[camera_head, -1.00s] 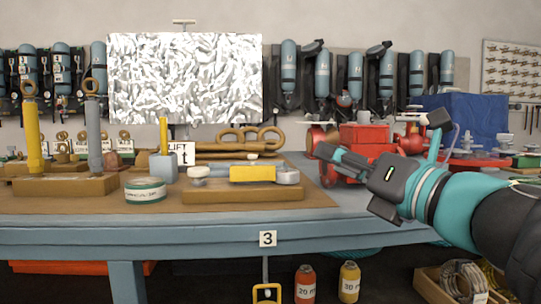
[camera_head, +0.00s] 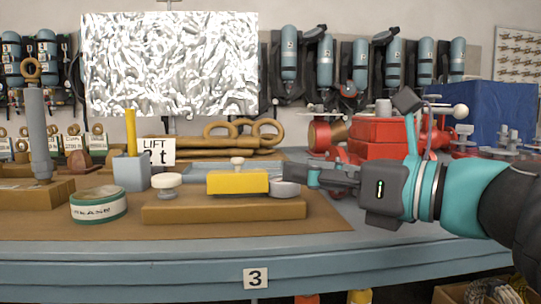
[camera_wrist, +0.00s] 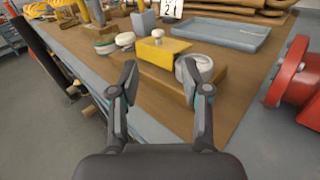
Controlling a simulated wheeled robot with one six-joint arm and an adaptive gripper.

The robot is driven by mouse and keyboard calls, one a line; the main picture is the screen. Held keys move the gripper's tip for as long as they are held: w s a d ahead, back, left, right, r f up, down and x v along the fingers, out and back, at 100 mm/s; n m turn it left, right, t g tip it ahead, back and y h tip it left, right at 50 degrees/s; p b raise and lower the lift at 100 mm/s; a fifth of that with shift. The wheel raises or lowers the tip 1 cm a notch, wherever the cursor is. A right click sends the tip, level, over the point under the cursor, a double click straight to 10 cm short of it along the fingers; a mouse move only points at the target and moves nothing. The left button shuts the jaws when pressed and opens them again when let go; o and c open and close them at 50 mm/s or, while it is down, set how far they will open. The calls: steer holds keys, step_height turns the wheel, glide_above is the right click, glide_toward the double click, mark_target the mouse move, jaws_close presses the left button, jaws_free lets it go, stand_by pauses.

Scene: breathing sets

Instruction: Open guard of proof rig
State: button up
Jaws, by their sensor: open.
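A wooden base (camera_head: 225,211) on the bench carries a yellow cover (camera_head: 238,183) with a small pale knob (camera_head: 237,162) on top; I take this cover as the guard. A white round knob (camera_head: 166,181) stands left of it and a grey disc (camera_head: 285,188) right of it. My gripper (camera_head: 312,178) is just right of the grey disc, pointing left. In the wrist view my gripper (camera_wrist: 160,76) is open and empty, with the yellow cover (camera_wrist: 157,53) ahead between the fingers. The grey disc (camera_wrist: 195,70) is close by the right finger; contact cannot be told.
A green-and-white tin (camera_head: 98,206) and a grey block with a yellow post (camera_head: 131,170) stand left. Red equipment (camera_head: 380,135) stands behind my gripper. A blue-grey tray (camera_wrist: 218,33) lies behind the base. The bench's front edge (camera_head: 160,258) is clear.

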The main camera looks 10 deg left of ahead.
mark_target(242, 160)
steer(key=p+x, duration=0.1)
steer(key=x, duration=1.2)
steer(key=shift+a, duration=0.4)
jaws_close()
